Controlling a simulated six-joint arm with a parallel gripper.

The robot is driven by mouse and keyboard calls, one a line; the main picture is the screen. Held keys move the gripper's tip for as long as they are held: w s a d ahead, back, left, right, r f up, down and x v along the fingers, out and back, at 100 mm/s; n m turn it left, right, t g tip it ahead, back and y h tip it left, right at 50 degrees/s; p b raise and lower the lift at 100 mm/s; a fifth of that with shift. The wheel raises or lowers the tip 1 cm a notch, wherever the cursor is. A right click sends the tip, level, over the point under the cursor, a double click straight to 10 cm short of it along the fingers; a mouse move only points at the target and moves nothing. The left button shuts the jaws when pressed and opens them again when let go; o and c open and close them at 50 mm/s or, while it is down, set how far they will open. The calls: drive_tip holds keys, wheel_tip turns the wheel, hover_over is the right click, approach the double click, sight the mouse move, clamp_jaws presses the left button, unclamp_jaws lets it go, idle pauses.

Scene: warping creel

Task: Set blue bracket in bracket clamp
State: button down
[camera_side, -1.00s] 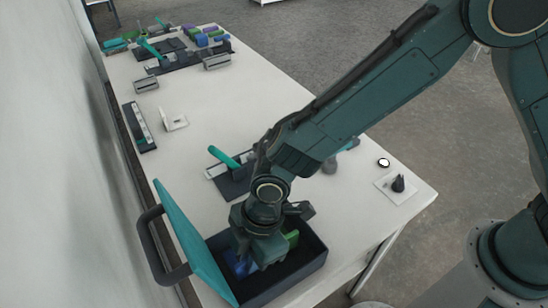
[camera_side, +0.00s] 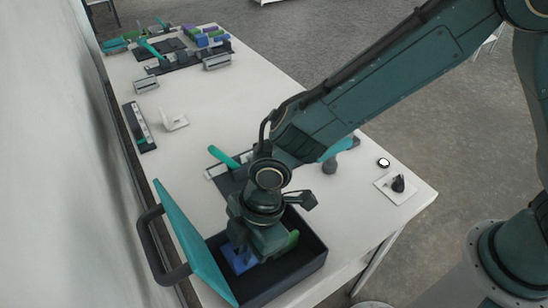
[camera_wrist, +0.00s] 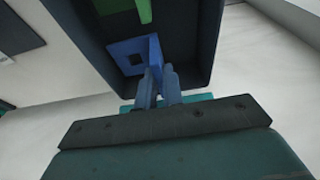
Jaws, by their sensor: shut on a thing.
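The blue bracket (camera_side: 238,262) lies inside the open dark box (camera_side: 290,282), at its left side. A fixture with a teal lever (camera_side: 222,156) stands on the table behind my arm, partly covered. It may be the bracket clamp, but I cannot tell for certain.
The box's teal lid (camera_side: 190,238) stands open on the left, with a dark handle. A green piece (camera_side: 293,238) is in the box beside my gripper. A white plate with a black part (camera_side: 397,184) lies at the right. The table's middle is mostly clear.

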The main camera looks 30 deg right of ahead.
drive_tip(key=shift+r, duration=0.1)
drive_tip(key=shift+a+v, duration=0.2)
drive_tip(key=shift+v, duration=0.7)
drive_tip(key=shift+a+v, duration=0.25)
drive_tip(key=shift+v, duration=0.7)
drive_tip(key=shift+r, duration=0.2)
drive_tip(key=shift+r, duration=0.5)
drive_tip(key=a+v, duration=0.2)
drive_tip(key=v, duration=0.5)
drive_tip(key=w+d+m+t+h, duration=0.3)
drive_tip(key=w+d+m, duration=1.6)
drive_tip(key=w, duration=0.5)
drive_tip(key=shift+n, duration=0.4)
drive_tip(key=f, duration=0.2)
drive_tip(key=d+f, duration=0.1)
drive_tip(key=f, duration=0.2)
drive_tip(key=shift+d+f, duration=0.1)
drive_tip(key=shift+f, duration=0.05)
